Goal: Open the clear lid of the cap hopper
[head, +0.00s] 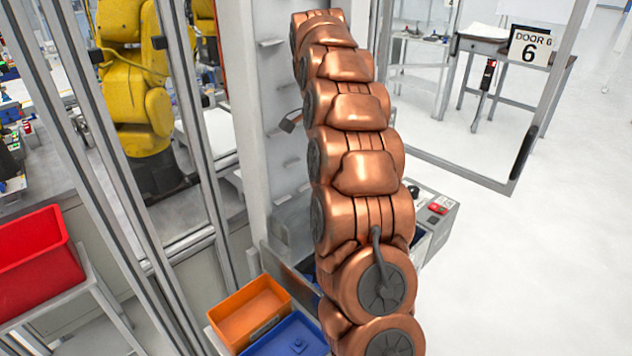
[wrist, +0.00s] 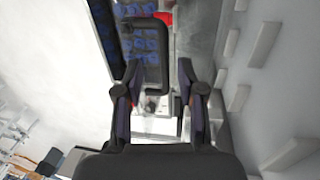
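The cap hopper (wrist: 112,38) shows at the top of the wrist view, with rows of dark blue caps (wrist: 138,42) in it. A dark, bent bar handle (wrist: 156,85) lies across the hopper's near right part. The clear lid itself is hard to make out, and I cannot tell how far it is raised. My gripper (wrist: 160,76) is open, with one finger on each side of the handle's lower end. I cannot tell whether either finger touches it. In the head view my copper arm hides the gripper and most of the hopper.
An orange bin (head: 250,309) and a blue bin (head: 289,338) stand left of my arm. A red bin (head: 35,262) is farther left. A control box with a red button (head: 438,208) is at right. Yellow robot arms (head: 140,100) stand behind posts. Floor at right is clear.

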